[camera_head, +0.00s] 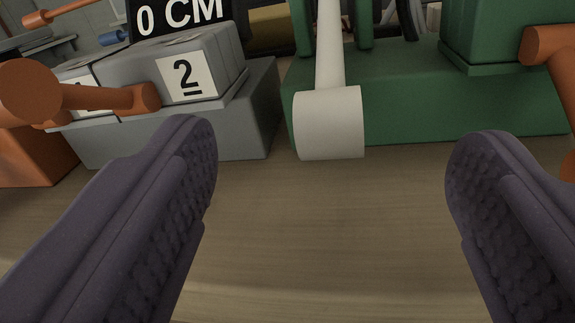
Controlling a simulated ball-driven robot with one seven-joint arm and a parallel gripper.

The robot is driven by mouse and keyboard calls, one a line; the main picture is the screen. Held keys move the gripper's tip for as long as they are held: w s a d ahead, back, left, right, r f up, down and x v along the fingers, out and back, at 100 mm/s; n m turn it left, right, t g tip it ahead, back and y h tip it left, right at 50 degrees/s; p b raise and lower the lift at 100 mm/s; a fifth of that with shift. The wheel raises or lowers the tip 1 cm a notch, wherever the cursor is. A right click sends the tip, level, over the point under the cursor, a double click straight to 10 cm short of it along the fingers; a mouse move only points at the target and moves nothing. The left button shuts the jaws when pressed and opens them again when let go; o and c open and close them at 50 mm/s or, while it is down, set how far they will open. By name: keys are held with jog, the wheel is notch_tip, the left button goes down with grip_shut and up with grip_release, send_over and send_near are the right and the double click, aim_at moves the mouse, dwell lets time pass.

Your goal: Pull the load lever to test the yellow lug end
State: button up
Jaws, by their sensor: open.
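A cream lever with a thick cylindrical grip (329,122) hangs in front of a green machine base (420,108); it looks like the load lever. My gripper (335,145) is open and empty. Its two dark fingers are spread wide, one on each side of the grip in the picture, with clear gaps to both sides. The grip appears beyond the fingertips, and I see no contact. A dull yellow block (270,27) shows at the back, partly hidden; I cannot tell whether the yellow lug end is in view.
At left stands a grey block marked 2 (187,76) with an orange handle (110,97) and a "0 CM" sign (180,15) behind. Another orange handle (548,45) juts in at upper right. The wooden bench top (320,230) is bare between the fingers.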

aim_at(324, 55)
jog(key=b+x, duration=0.2)
jog(key=x, duration=0.5)
jog(key=c, duration=1.4)
jog(key=r+p, duration=0.1)
jog(key=p, duration=0.1)
jog(key=shift+s+r+g+p, duration=0.15)
jog(key=shift+r+g+p, duration=0.05)
jog(key=shift+g+p, duration=0.2)
notch_tip(324, 55, up, 6)
jog(key=g+p, duration=0.2)
jog(key=p, duration=0.4)
jog(key=g+y+p, duration=0.1)
jog(key=g+p, duration=0.2)
jog(key=p, duration=0.3)
jog(key=shift+r+p, duration=0.25)
jog(key=shift+p, duration=0.05)
jog(key=g+p, duration=0.1)
jog(key=r+g+y+p, duration=0.1)
jog(key=shift+w+d+r+g+p, duration=0.15)
jog(key=shift+w+r+g+p, duration=0.15)
jog(key=shift+w+r+p, duration=0.1)
jog(key=shift+w+d+r, duration=0.1)
jog(key=shift+w+r, duration=0.2)
jog(key=shift+r, duration=0.2)
jog(key=shift+c, duration=0.2)
